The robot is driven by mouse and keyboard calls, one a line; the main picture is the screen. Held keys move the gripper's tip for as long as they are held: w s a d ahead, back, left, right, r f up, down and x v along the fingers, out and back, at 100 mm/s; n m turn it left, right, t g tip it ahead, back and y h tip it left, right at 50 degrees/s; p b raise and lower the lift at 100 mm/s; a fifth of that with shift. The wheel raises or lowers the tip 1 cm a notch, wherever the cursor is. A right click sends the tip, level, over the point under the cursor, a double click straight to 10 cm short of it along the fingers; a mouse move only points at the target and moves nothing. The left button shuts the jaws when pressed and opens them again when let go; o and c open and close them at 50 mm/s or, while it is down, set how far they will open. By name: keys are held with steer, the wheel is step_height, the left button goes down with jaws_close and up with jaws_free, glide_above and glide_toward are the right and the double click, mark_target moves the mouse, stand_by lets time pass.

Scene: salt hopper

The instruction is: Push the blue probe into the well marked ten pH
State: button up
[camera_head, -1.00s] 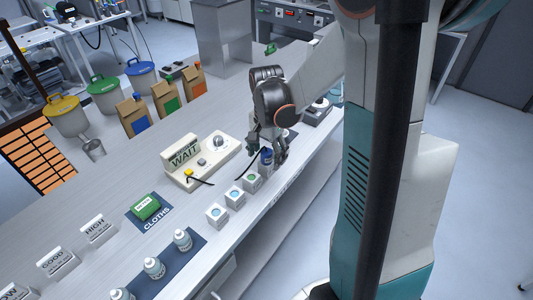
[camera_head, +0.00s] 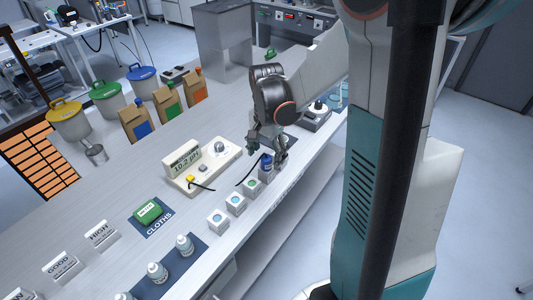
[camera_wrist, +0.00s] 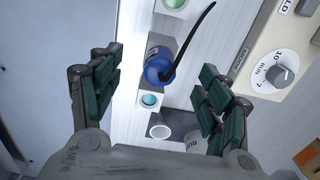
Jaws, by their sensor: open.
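The blue probe (camera_head: 266,165) stands upright at the far end of the row of small white well blocks. The wrist view shows the probe (camera_wrist: 158,66) from above with its black cable. It appears seated over a white block, between a green well block (camera_wrist: 173,4) and a pale blue well block (camera_wrist: 150,99). My gripper (camera_wrist: 160,86) is open, with its fingers spread on both sides of the probe and apart from it. The head view shows my gripper (camera_head: 268,150) just above the probe. The meter (camera_head: 183,160) reads 10.2 pH. Well markings are not readable.
More white well blocks (camera_head: 217,222) continue toward the near left. Bottles (camera_head: 157,272) on a dark mat and a green cloth pack (camera_head: 148,211) lie further left. A white cup (camera_wrist: 160,131) is close to my gripper. The counter edge runs along the right.

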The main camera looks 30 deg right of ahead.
steer(key=shift+r+p, duration=0.95)
steer(key=shift+r, duration=0.5)
steer(key=shift+r, duration=0.1)
step_height(320, 180, up, 12)
